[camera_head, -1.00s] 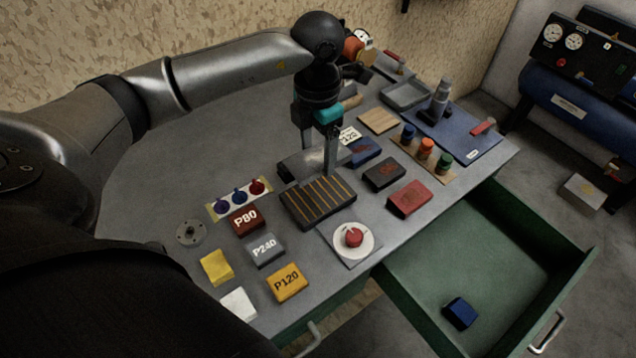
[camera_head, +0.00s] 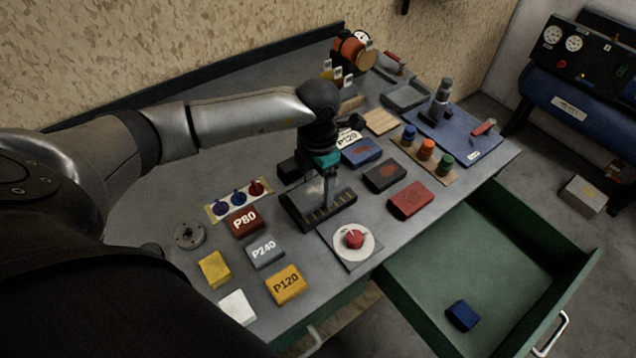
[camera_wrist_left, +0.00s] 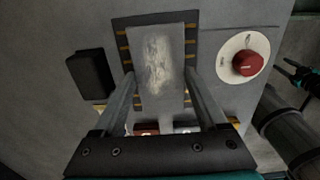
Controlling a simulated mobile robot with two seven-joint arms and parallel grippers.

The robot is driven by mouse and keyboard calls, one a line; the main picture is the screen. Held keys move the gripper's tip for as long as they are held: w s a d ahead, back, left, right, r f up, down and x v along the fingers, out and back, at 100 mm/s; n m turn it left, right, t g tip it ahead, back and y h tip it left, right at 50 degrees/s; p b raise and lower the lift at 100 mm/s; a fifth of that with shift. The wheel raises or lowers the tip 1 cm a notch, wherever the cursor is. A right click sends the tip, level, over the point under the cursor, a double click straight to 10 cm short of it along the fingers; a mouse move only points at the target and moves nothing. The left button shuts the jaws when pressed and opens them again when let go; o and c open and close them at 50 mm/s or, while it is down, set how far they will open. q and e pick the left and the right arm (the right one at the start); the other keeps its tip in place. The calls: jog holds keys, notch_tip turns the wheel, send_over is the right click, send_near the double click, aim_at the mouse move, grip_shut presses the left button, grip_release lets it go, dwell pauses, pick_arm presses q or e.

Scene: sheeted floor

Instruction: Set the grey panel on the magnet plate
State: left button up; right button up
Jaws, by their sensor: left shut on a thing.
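The magnet plate (camera_head: 338,212) is a dark slab with orange stripes on the bench. The grey panel (camera_head: 312,188), a thin worn plate, lies flat over its middle. In the left wrist view the panel (camera_wrist_left: 158,65) covers most of the magnet plate (camera_wrist_left: 190,48), with stripe ends showing at both sides. My left gripper (camera_head: 328,195) points down, shut on the panel, one finger at each side (camera_wrist_left: 165,90). I cannot tell whether the panel touches the plate. A dark arm end, seemingly my right gripper (camera_wrist_left: 300,75), shows at the wrist view's right edge; its jaw state is unclear.
A black block (camera_head: 290,168) lies beside the plate. A red-knobbed dial (camera_head: 354,240) is in front. Blocks marked P80 (camera_head: 243,221), P240 (camera_head: 265,251) and P120 (camera_head: 286,285) lie to the left. The drawer (camera_head: 440,265) is open, holding a blue block (camera_head: 462,315).

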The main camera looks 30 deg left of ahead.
aim_at(318, 189)
pick_arm(q)
jog(key=shift+f, duration=0.2)
jog(key=o, duration=1.6)
jog(key=shift+r, duration=0.1)
notch_tip(318, 189, up, 12)
jog(key=shift+r+p, duration=0.15)
jog(key=shift+p, duration=0.3)
